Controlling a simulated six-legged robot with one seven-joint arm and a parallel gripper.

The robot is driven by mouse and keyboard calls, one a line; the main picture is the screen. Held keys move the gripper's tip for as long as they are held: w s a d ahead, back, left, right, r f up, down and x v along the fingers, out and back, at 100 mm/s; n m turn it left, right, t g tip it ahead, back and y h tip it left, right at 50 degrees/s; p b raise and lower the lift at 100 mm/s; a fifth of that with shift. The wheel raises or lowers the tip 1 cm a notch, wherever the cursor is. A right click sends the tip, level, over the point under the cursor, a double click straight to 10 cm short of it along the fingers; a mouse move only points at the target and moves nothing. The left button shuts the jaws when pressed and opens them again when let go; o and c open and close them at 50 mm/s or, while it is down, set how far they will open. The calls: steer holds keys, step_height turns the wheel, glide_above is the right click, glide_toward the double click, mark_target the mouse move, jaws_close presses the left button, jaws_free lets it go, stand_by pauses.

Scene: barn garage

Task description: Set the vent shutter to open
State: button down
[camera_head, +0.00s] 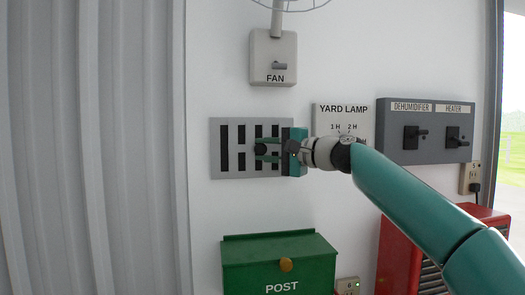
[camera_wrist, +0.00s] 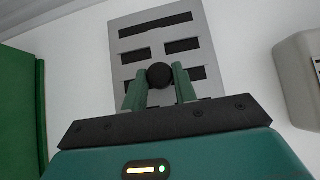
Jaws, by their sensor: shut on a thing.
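The vent shutter (camera_head: 217,165) is a light grey plate with dark vertical slots on the white wall, in the middle of the head view. It also shows in the wrist view (camera_wrist: 124,72), where its slots run across. Its round black knob (camera_wrist: 159,75) stands out from the plate; in the head view the knob (camera_head: 260,150) is just at my fingertips. My gripper (camera_head: 262,149) is teal and reaches the vent from the right. In the wrist view my gripper (camera_wrist: 159,79) has one finger on each side of the knob, shut on it. My gripper hides the plate's right end.
A fan switch box (camera_head: 272,50) is above the vent and a green post box (camera_head: 280,260) below. To the right are a yard lamp dial panel (camera_head: 325,112), a grey panel with two switches (camera_head: 437,130) and a red cabinet (camera_head: 397,260).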

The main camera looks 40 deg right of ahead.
steer(key=c, duration=1.1)
jaws_free()
steer(key=shift+s+d, duration=0.2)
steer(key=shift+d, duration=0.1)
steer(key=shift+w+a, duration=0.15)
steer(key=shift+w, duration=0.05)
steer(key=shift+s, duration=0.1)
steer(key=v, duration=1.3)
steer(key=shift+s, duration=0.3)
